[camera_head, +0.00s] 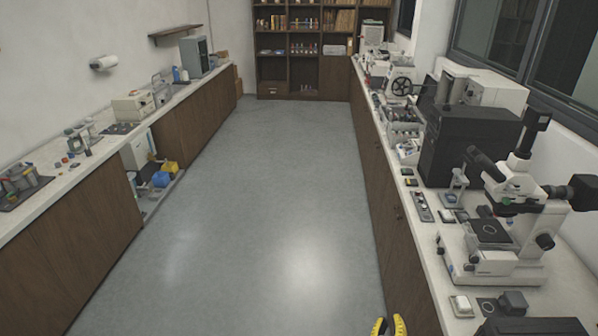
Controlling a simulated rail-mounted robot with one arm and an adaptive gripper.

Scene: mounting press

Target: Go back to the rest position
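My gripper (389,326) shows only at the bottom edge of the head view, as two yellow and black fingertips. They stand apart, with a gap between them and nothing seen held. The rest of my gripper and my arm are out of view. The fingertips appear in front of the floor, just left of the right-hand counter's (441,282) near end in the picture. I cannot tell their height or whether they touch anything.
A microscope (510,205) and a black box-shaped unit (462,145) stand on the right counter. A machine with a black handwheel (402,86) is farther back. A left counter (60,172) holds small equipment. Shelves (303,50) close the far end. The floor aisle (250,190) between is clear.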

